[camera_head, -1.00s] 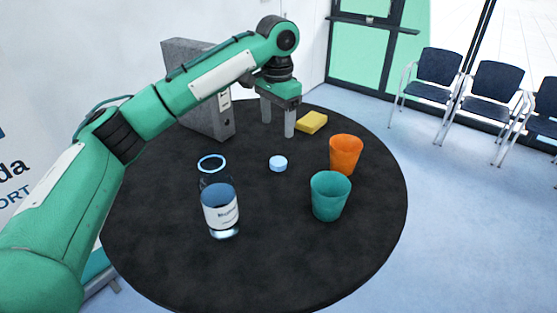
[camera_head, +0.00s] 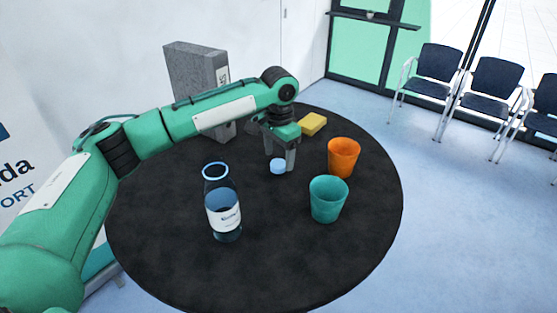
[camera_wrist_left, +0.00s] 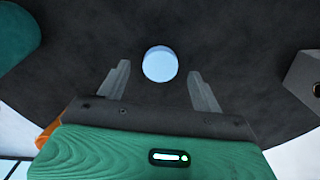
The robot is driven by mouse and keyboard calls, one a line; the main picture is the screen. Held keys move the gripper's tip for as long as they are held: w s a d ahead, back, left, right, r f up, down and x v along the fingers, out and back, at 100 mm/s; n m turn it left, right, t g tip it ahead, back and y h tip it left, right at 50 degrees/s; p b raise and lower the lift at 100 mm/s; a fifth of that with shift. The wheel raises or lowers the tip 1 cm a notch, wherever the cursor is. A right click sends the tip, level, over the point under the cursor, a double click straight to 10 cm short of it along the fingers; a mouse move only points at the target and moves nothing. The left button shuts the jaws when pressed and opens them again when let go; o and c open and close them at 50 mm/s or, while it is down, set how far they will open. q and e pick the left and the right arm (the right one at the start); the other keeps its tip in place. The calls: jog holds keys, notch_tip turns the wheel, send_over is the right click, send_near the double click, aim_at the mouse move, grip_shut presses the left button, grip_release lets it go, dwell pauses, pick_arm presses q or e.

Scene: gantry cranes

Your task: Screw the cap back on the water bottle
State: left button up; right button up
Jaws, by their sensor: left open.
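The open water bottle (camera_head: 223,210) stands upright on the round black table, clear with a white label and a blue-rimmed mouth. Its light blue cap (camera_head: 278,166) lies on the table to the right of the bottle and farther back. My left gripper (camera_head: 280,160) is open and points down, low over the table at the cap. In the left wrist view, the cap (camera_wrist_left: 160,64) shows between and just beyond the two fingertips (camera_wrist_left: 158,75), with clear space on both sides. My right gripper is not in view.
A teal cup (camera_head: 328,199) and an orange cup (camera_head: 343,157) stand on the right of the black table (camera_head: 290,265). A yellow sponge-like block (camera_head: 313,124) lies behind the gripper. A grey box file (camera_head: 199,85) stands at the back left. The table front is clear.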

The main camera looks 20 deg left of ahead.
pick_arm(q)
jog(key=shift+f, duration=1.05)
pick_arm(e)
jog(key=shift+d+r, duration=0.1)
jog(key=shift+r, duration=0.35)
pick_arm(q)
jog(key=c, duration=1)
jog(key=shift+c, duration=0.2)
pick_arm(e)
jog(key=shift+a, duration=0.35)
pick_arm(q)
jog(key=shift+c, duration=0.5)
jog(key=shift+r, duration=0.1)
